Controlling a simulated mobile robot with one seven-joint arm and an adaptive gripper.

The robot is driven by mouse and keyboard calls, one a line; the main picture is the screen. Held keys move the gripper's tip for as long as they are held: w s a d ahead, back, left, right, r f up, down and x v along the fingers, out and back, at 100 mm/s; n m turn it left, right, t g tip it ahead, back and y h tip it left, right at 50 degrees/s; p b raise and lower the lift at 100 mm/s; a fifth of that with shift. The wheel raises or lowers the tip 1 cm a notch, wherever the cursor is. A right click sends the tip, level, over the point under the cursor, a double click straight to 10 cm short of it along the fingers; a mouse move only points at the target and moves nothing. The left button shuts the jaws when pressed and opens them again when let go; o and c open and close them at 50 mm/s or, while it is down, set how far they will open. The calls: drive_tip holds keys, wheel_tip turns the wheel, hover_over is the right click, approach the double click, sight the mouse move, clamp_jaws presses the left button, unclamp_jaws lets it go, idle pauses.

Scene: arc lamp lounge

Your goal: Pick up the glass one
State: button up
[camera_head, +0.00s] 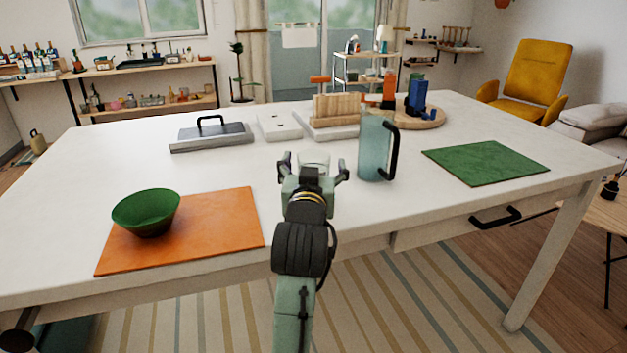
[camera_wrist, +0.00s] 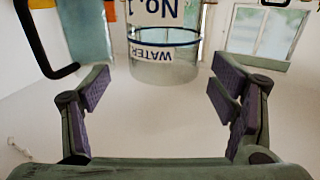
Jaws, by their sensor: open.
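A clear glass (camera_wrist: 165,72) with a white label reading "WATER No.1" upside down shows in the wrist view, between and beyond my fingers. In the head view the glass (camera_head: 313,158) stands on the white table just past my gripper, which hides its lower part. My gripper (camera_head: 313,171) is open and empty; its fingers show wide apart in the wrist view (camera_wrist: 160,88). A blue-grey translucent pitcher (camera_head: 373,150) with a black handle stands right of the glass in the head view. It also shows at the upper left in the wrist view (camera_wrist: 88,32).
A green bowl (camera_head: 146,212) rests on an orange mat (camera_head: 222,222) at the left. A green mat (camera_head: 486,163) lies at the right. A grey tray with a black handle (camera_head: 210,138), a white box (camera_head: 279,126) and a round wooden board (camera_head: 428,121) stand farther back.

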sight(315, 151)
drive_tip(key=shift+w+p, duration=0.4)
drive_tip(key=shift+w, duration=1.5)
drive_tip(key=shift+c, duration=0.6)
drive_tip(key=shift+r, duration=0.1)
drive_tip(key=c, duration=1.8)
